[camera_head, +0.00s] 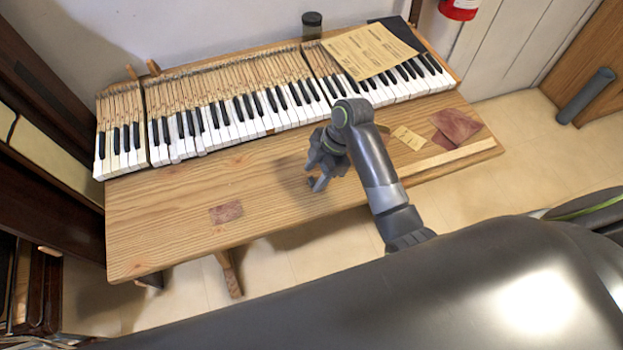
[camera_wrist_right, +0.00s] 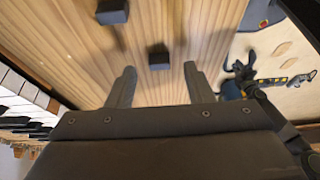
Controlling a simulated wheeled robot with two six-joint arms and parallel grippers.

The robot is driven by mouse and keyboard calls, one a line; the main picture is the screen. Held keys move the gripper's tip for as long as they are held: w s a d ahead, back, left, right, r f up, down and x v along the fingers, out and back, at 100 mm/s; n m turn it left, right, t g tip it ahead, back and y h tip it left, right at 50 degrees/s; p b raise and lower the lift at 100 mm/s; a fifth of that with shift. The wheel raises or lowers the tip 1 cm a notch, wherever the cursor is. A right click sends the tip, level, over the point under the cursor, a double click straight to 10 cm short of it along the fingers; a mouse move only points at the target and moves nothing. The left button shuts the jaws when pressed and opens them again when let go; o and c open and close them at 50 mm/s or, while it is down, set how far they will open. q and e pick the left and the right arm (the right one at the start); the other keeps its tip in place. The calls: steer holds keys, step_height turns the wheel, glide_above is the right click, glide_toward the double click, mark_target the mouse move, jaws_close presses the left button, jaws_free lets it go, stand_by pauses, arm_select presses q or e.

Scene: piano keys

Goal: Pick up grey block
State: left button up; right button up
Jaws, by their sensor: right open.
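Two small dark grey blocks show in the right wrist view against the wooden tabletop. One block (camera_wrist_right: 159,57) is ahead of my right gripper, between the lines of its fingers and just past the tips. The other block (camera_wrist_right: 112,12) is farther off, at the top left. My right gripper (camera_wrist_right: 158,72) is open, with nothing between its fingers. In the head view my right gripper (camera_head: 314,172) is above the table, right of its middle and in front of the keys. I cannot make out the blocks there. My left gripper is not recognizable.
The wooden table (camera_head: 165,242) carries a long row of piano keys (camera_head: 235,124) at its back. A paper sheet (camera_head: 368,50) lies over the keys. A reddish patch (camera_head: 456,126) and a small note (camera_head: 409,137) are at the right. The table's left front is mostly clear.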

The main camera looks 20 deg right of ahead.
steer(key=shift+x, duration=0.8)
jaws_close()
steer(key=shift+d+r, duration=0.1)
steer(key=shift+r, duration=2.2)
step_height(320, 180, up, 6)
steer(key=p, duration=0.3)
steer(key=shift+f, duration=0.2)
